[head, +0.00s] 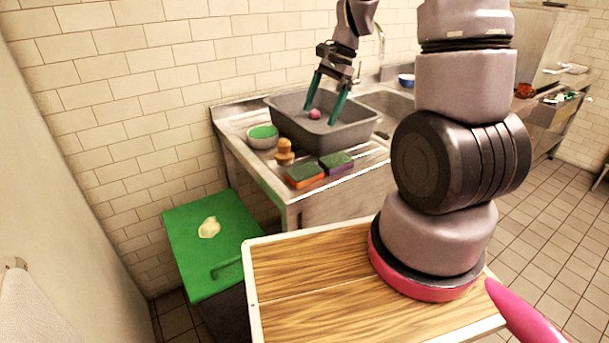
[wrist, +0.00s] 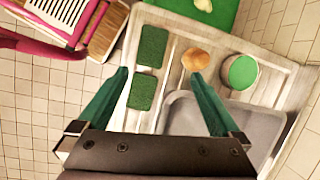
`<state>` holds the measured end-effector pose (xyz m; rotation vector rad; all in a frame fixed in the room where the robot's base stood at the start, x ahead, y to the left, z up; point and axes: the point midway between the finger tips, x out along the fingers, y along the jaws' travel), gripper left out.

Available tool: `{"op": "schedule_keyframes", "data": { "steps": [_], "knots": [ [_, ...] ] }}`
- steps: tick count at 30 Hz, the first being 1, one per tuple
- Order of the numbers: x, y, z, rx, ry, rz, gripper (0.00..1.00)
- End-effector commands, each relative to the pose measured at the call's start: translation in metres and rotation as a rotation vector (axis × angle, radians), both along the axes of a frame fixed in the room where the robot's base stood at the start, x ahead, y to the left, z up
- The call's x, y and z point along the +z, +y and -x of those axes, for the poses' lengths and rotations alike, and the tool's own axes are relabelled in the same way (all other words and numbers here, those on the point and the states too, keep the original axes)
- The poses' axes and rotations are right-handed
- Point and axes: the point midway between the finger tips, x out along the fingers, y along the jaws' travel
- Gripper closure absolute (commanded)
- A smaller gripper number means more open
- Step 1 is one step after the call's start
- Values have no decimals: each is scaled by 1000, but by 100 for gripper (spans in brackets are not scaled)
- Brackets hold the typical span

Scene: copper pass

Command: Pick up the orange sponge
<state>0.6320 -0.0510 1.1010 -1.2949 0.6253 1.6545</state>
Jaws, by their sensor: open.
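The orange sponge (head: 305,180) lies on the steel drainboard near its front edge, with a green scouring top. A purple sponge (head: 337,165), also green on top, lies just right of it. In the wrist view only green tops show; the upper one (wrist: 152,46) seems to be the orange sponge and the lower one the purple sponge (wrist: 142,92). My gripper (head: 321,113) is open and empty, its green fingers pointing down over the grey tub, behind and above the sponges. The open fingers also show in the wrist view (wrist: 160,73).
The grey tub (head: 361,131) stands behind the sponges, with a pink ball (head: 314,114) showing between my fingers. A wooden-knobbed brush (head: 284,152) and a bowl with green contents (head: 262,137) stand left of the sponges. A green lid (head: 190,250) is lower left.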

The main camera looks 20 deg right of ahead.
Motion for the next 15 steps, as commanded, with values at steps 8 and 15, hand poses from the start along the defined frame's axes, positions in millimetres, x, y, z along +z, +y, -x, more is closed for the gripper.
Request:
{"op": "schedule_keyframes", "data": {
  "steps": [8, 15],
  "knots": [
    [-64, -3, -8, -108, 146, -2, 0],
    [-97, 8, -3, -117, 160, -2, 0]
  ]
}}
